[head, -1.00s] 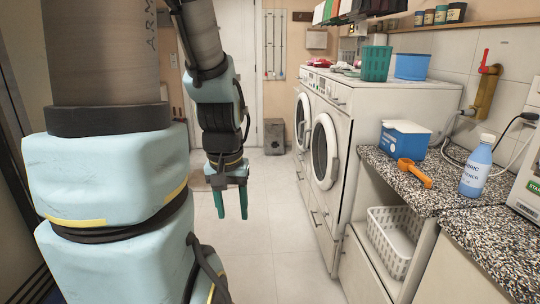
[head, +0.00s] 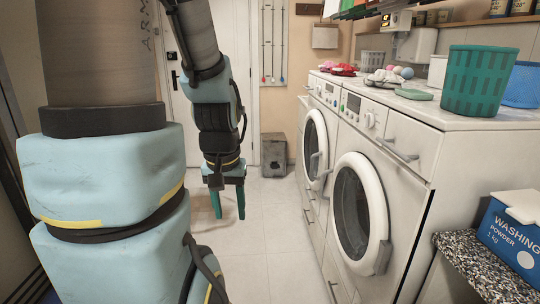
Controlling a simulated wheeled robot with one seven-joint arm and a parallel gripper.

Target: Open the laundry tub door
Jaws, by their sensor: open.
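Two white front-loading machines stand side by side on the right in the head view. The nearer one has a round door (head: 351,215) with a white ring, dark glass and a grey handle at its lower right. The farther one has a similar round door (head: 314,146). Both doors look shut. My gripper (head: 229,204) hangs with its teal fingers pointing down, open and empty. It is over the floor to the left of the machines, apart from both doors.
A green basket (head: 480,82) and small items sit on the machine tops. A washing powder box (head: 512,232) stands on the speckled counter (head: 470,265) at right. A grey bin (head: 274,155) stands at the back. The tiled floor (head: 265,235) between is clear.

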